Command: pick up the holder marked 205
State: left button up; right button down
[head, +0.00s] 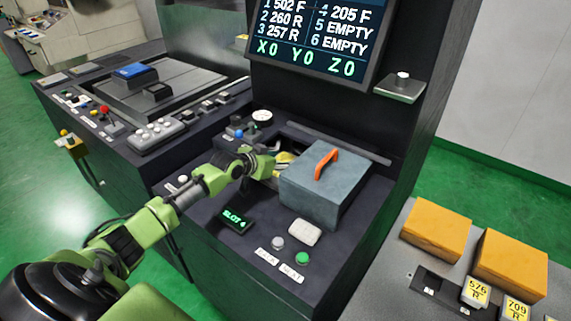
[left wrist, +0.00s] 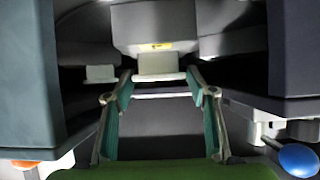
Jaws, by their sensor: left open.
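The screen (head: 313,35) lists 205 F beside number 4, and a small display (head: 233,219) on the machine front reads SLOT 4. No 205 label is readable on a holder. My left gripper reaches into the gap on the left of a grey box (head: 318,188) with an orange handle; its fingertips are hidden in the head view. In the left wrist view the gripper (left wrist: 158,82) is open, its two fingers spread and empty. Just ahead, between the fingertips, is a pale grey block (left wrist: 157,66) below a larger grey body with a yellow label (left wrist: 155,46). My right gripper is not in view.
Walls stand close on both sides in the left wrist view. A blue knob (left wrist: 298,158) is at its lower right. In the head view, a white button (head: 278,243) and a green button (head: 302,258) sit in front of the box. Orange blocks (head: 437,230) stand right.

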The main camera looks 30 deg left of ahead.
pick_arm(q)
jog(key=shift+w+f, duration=0.1)
jog(key=shift+w, duration=0.15)
jog(key=c, duration=1.3)
jog(key=shift+c, duration=0.7)
jog(key=shift+r, duration=0.25)
